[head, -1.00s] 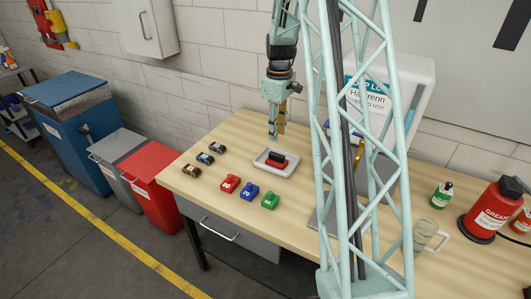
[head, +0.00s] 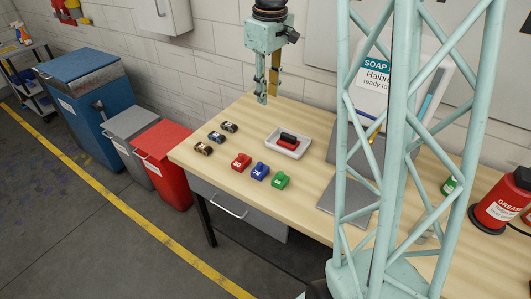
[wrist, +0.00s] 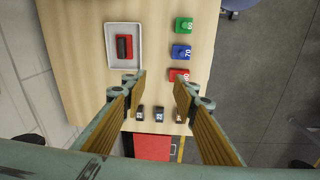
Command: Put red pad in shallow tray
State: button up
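A red pad with a black top (head: 288,141) lies in the shallow white tray (head: 281,151) on the wooden table. In the wrist view the red pad (wrist: 124,46) sits inside the walls of the tray (wrist: 112,60). My gripper (head: 267,97) hangs above the table, behind and to the left of the tray in the head view. Its fingers are wide apart with nothing between them, as the wrist view shows (wrist: 160,88). It is clear of the pad and the tray.
Red (head: 241,161), blue (head: 260,171) and green (head: 280,180) numbered blocks stand in a row in front of the tray. Three small dark objects (head: 216,136) line the left side. A grey plate (head: 345,205) lies right. Bare wood surrounds the tray.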

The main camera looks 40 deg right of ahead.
jog(key=s+a+r+m+t, duration=0.1)
jog(key=s+a+r, duration=0.9)
jog(key=a, duration=0.3)
jog(key=s+a+r+m+t, duration=0.1)
jog(key=s+a, duration=0.5)
jog(key=s, duration=0.6)
jog(key=s+a+r+m+t, duration=0.1)
jog(key=s+a+r, duration=0.1)
jog(key=s+a, duration=0.5)
jog(key=s, duration=0.6)
jog(key=shift+r, duration=0.2)
jog(key=shift+s, duration=0.2)
jog(key=shift+w, duration=0.1)
notch_tip(320, 180, down, 6)
jog(key=b, duration=0.5)
jog(key=shift+r+b, duration=0.25)
jog(key=shift+b, duration=0.1)
